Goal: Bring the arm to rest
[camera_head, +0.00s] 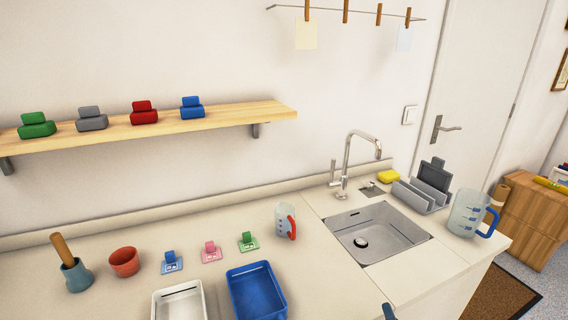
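The task names no object, only the arm. Neither of my grippers can be made out in the head view, and no arm reaches over the counter (330,285). A small dark blue-grey shape (389,312) pokes in at the bottom edge; I cannot tell what it is.
On the counter stand a mortar with pestle (76,275), red pot (125,262), white tray (181,286), blue tray (256,292), small clips and a measuring cup (285,221). Right are the sink (378,238), faucet (347,165), rack (420,194) and jug (468,213). A shelf (225,118) hangs above.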

